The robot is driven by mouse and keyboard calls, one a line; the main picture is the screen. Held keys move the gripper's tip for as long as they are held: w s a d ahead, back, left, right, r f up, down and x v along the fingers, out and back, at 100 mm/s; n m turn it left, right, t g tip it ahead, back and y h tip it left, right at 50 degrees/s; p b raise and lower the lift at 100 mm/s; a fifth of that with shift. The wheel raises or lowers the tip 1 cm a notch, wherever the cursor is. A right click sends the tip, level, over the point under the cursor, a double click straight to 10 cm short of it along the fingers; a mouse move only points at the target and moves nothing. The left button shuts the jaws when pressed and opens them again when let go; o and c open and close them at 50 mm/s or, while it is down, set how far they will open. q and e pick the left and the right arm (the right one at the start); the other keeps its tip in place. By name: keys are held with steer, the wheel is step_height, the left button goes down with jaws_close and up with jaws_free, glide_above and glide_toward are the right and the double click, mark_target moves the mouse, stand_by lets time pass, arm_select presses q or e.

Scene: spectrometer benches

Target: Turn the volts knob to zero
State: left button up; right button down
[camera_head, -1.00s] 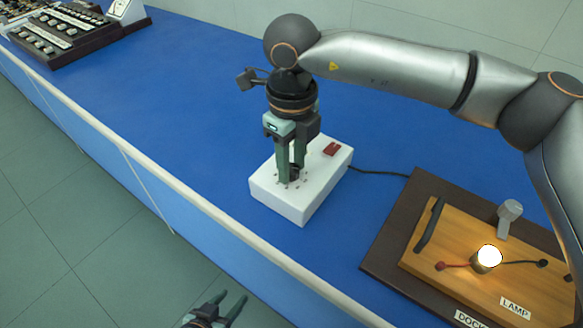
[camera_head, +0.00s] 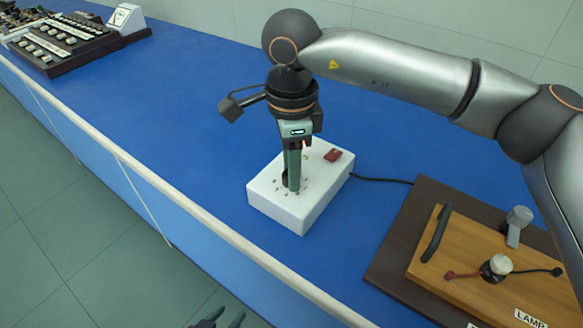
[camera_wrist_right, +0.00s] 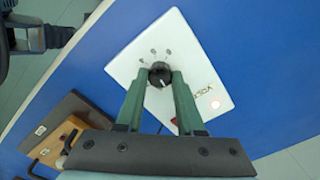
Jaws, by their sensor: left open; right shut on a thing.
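The black volts knob (camera_wrist_right: 159,77) sits on top of a white box (camera_head: 268,197) on the blue bench. My right gripper (camera_wrist_right: 159,80) points down over the box, its green fingers shut on the knob's two sides in the right wrist view. In the head view the right gripper (camera_head: 289,185) hides most of the knob. Small marks ring the knob, and lettering shows on the box near it. The knob's exact setting is hard to read. My left gripper (camera_head: 222,321) shows only its fingertips at the bottom edge of the head view, open and away from the bench top.
A red switch (camera_head: 333,155) is on the white box, and a black cable (camera_head: 385,179) runs right to a wooden lamp board (camera_head: 474,246) with an unlit lamp (camera_head: 500,264). Control panels (camera_head: 62,45) stand far left. A pale rail (camera_head: 180,195) edges the bench.

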steer(key=shift+n, duration=0.8)
steer(key=c, duration=0.5)
jaws_free()
step_height(320, 180, up, 13)
steer(key=shift+f+p, duration=0.2)
steer(key=shift+p, duration=0.45)
